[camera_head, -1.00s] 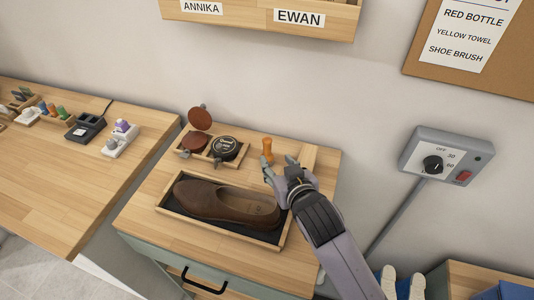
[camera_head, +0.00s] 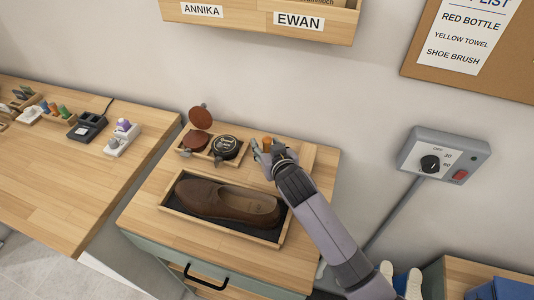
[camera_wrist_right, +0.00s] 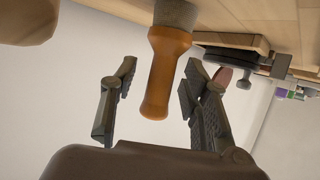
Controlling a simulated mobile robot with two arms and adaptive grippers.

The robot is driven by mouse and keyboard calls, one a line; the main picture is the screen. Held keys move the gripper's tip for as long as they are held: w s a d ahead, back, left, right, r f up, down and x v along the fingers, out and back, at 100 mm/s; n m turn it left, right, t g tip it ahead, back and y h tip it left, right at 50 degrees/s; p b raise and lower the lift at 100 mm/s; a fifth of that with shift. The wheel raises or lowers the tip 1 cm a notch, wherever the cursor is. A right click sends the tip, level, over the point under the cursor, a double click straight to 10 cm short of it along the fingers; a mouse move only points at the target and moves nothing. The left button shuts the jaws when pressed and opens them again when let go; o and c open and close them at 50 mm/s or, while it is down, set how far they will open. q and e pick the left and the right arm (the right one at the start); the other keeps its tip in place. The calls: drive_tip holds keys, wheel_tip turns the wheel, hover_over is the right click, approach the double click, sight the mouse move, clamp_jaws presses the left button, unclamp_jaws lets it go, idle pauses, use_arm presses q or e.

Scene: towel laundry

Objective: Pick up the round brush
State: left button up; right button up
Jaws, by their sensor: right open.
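The round brush has an orange wooden handle and stands at the back of the small cabinet top, mostly covered by my gripper in the head view (camera_head: 266,141). In the right wrist view the round brush (camera_wrist_right: 165,75) shows its orange handle and a grey-brown head against the wood. My right gripper (camera_head: 262,148) is open around the brush. In the wrist view its two fingers (camera_wrist_right: 157,95) are apart on either side of the handle, with gaps on both sides. My left gripper is not in view.
A brown shoe (camera_head: 225,204) lies in a dark-lined tray (camera_head: 190,222) in front of the gripper. A small wooden holder with a black polish tin (camera_head: 226,148) and red-brown discs (camera_head: 200,118) stands to the left. A wall control box (camera_head: 445,155) is to the right.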

clamp_jaws()
idle(0.5)
